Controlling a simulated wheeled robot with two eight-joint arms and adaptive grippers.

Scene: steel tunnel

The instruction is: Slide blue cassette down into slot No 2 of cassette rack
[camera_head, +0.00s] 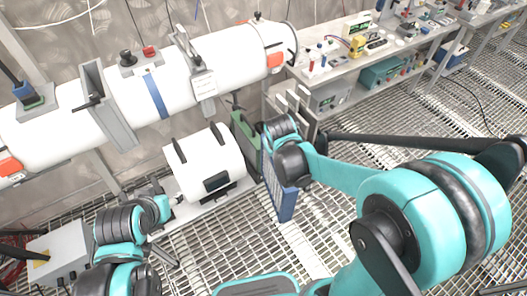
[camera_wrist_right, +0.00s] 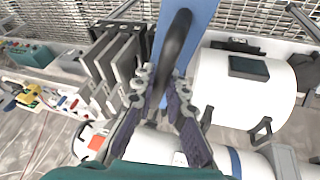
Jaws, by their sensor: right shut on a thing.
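The blue cassette (camera_head: 286,201) hangs upright below my right gripper (camera_head: 268,137) in the head view. In the right wrist view the right gripper (camera_wrist_right: 165,88) is shut on the cassette's black handle, with the blue face (camera_wrist_right: 200,22) behind it. The cassette rack (camera_head: 296,108) shows grey upright plates behind the gripper. In the wrist view the rack (camera_wrist_right: 121,55) lies just left of the cassette, and the cassette looks outside its slots. Slot numbers are not readable. My left gripper (camera_head: 153,190) is at lower left, away from the cassette; its fingers are unclear.
A white cylinder (camera_head: 206,160) stands close left of the cassette, with a dark green panel (camera_head: 244,130) beside it. A long white tube (camera_head: 130,95) runs behind. A bench (camera_head: 355,60) with tools is at back right.

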